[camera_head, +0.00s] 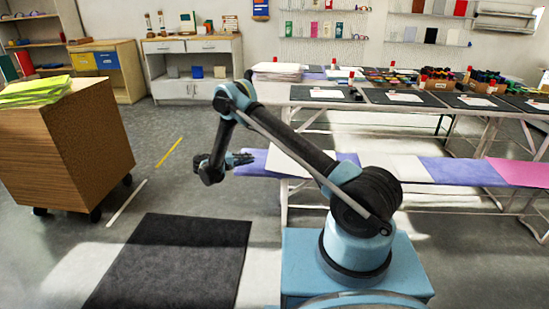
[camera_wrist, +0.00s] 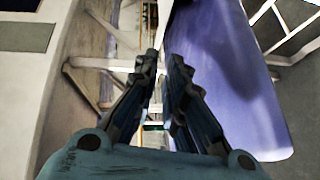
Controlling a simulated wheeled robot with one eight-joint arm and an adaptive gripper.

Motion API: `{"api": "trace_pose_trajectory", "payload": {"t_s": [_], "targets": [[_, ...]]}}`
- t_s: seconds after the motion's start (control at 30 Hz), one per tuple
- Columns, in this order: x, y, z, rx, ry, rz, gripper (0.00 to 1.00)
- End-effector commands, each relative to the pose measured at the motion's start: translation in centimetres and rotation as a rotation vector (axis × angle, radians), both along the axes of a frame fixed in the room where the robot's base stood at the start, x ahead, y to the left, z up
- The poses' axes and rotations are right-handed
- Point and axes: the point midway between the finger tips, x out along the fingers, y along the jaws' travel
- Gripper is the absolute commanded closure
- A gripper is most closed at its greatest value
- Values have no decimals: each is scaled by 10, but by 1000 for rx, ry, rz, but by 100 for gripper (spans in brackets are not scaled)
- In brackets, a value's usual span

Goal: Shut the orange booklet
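I cannot make out an orange booklet in either view. My gripper (camera_head: 243,158) is stretched out to the left in the head view, beside the left end of a low bench (camera_head: 445,171) with purple, white and pink panels. In the wrist view my gripper (camera_wrist: 164,58) points away from the camera. Its two fingers are a small gap apart, with nothing seen between them. A purple panel (camera_wrist: 222,75) lies beyond and to the right of the fingers.
A long table (camera_head: 345,104) behind the bench holds dark mats, paper stacks and colourful supplies. A wooden cart (camera_head: 70,150) with green sheets (camera_head: 35,92) stands at left. A dark floor mat (camera_head: 175,265) lies in front. Open floor lies between cart and bench.

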Motion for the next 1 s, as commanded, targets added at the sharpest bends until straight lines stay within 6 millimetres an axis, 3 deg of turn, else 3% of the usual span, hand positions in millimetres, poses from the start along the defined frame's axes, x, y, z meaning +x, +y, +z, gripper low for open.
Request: {"api": "trace_pose_trajectory", "payload": {"t_s": [0.7, 1.0], "targets": [[61, -100, -17, 1, 0, 1, 89], [80, -130, -22, 0, 1, 4, 89]]}}
